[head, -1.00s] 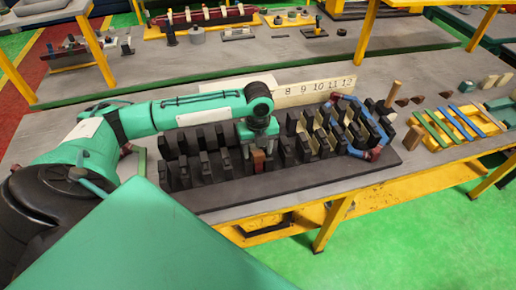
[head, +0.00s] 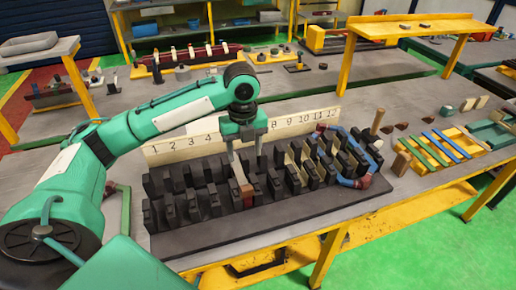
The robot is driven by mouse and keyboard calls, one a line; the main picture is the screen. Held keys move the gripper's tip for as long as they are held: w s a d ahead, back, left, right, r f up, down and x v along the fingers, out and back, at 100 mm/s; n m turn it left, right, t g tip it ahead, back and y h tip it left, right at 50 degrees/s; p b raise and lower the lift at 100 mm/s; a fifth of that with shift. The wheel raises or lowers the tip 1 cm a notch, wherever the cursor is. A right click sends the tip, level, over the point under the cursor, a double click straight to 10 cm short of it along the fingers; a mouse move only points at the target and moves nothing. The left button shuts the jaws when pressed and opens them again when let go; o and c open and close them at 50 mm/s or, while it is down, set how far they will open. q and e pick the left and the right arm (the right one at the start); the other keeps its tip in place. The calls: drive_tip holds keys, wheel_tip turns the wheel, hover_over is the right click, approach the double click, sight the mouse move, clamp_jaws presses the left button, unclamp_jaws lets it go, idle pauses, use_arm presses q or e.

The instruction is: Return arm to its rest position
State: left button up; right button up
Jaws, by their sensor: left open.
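My left arm comes in from the left and is bent over the stator fixture. My left gripper (head: 246,150) points down and is open, its two fingers apart above the middle of the fixture. The dark stator fixture (head: 290,222) has rows of black slotted blocks on the bench. Under the gripper, a reddish-brown piece with a pale strip (head: 238,172) sits among the blocks. I cannot tell whether the fingertips touch it. My right gripper is not in view.
A numbered board (head: 180,143) stands behind the fixture. A blue and red coil (head: 350,183) lies at its right end. A wooden peg (head: 377,122) and a yellow rack with green and blue strips (head: 449,145) are farther right. A yellow shelf (head: 410,27) stands behind.

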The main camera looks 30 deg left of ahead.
use_arm(q)
drive_tip(key=shift+r, duration=0.1)
drive_tip(key=s+d+f+n+t+h, duration=0.1)
drive_tip(key=s+d+f+n, duration=0.4)
drive_tip(key=d+f, duration=0.25)
drive_tip(key=s+d+f+n+t+h, duration=0.15)
drive_tip(key=s+d+f+n, duration=0.25)
drive_tip(key=d+f, duration=0.4)
drive_tip(key=s+a+f+n+t+y, duration=0.1)
drive_tip(key=s+a+f+n, duration=0.2)
drive_tip(key=s+n, duration=0.4)
drive_tip(key=s+a+f+n+y, duration=0.1)
drive_tip(key=s+a+f+n, duration=0.25)
drive_tip(key=s+n, duration=0.45)
wheel_tip(320, 180, down, 31)
drive_tip(key=g, duration=0.1)
drive_tip(key=s+a+f+g, duration=0.1)
drive_tip(key=s+a+f, duration=0.1)
drive_tip(key=s+f, duration=1.7)
drive_tip(key=shift+s+a+f, duration=0.4)
drive_tip(key=shift+f, duration=0.1)
